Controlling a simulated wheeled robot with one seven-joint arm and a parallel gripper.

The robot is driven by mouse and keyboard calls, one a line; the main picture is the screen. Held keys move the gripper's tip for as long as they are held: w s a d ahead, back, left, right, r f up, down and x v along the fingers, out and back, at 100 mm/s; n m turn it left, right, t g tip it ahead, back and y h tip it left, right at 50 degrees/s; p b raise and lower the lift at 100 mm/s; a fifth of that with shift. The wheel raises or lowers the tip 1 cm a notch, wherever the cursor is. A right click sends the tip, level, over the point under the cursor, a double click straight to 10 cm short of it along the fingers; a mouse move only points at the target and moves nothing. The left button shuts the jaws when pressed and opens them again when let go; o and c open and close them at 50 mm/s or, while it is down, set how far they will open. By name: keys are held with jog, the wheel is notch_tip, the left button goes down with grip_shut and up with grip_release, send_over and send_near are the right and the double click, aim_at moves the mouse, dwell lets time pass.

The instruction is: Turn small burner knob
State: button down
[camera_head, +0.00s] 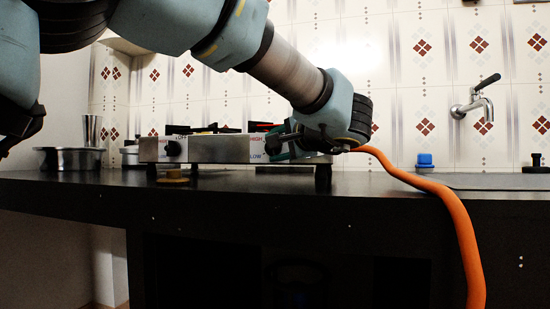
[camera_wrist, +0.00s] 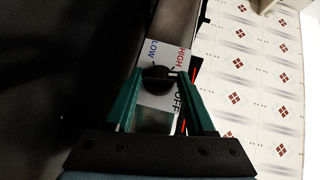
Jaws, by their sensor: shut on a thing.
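The stove (camera_head: 215,150) is a low steel box on the dark counter with knobs on its front face. One black knob (camera_head: 173,149) is on the left of the front in the head view. The other knob (camera_wrist: 156,79) is on a white label reading LOW, HIGH and OFF in the wrist view. My gripper (camera_wrist: 162,73) has its green fingers on either side of this right-hand knob and is shut on it. In the head view my gripper (camera_head: 280,141) reaches the right end of the stove front and largely hides that knob.
An orange hose (camera_head: 440,190) runs from behind my wrist down over the counter edge. Metal pots (camera_head: 68,159) stand at the left. A tap (camera_head: 474,106) and a blue item (camera_head: 425,160) are at the right. A small yellowish round piece (camera_head: 173,179) lies before the stove.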

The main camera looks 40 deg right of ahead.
jog(key=shift+f+m+t+b, duration=0.2)
jog(key=shift+m+t+b, duration=0.5)
jog(key=shift+b, duration=0.1)
jog(key=shift+c, duration=1.2)
grip_release()
jog(key=shift+s, duration=0.1)
jog(key=p+v, duration=0.2)
jog(key=v, duration=0.7)
jog(key=shift+s, duration=0.15)
jog(key=shift+s+a, duration=0.2)
jog(key=shift+s, duration=0.4)
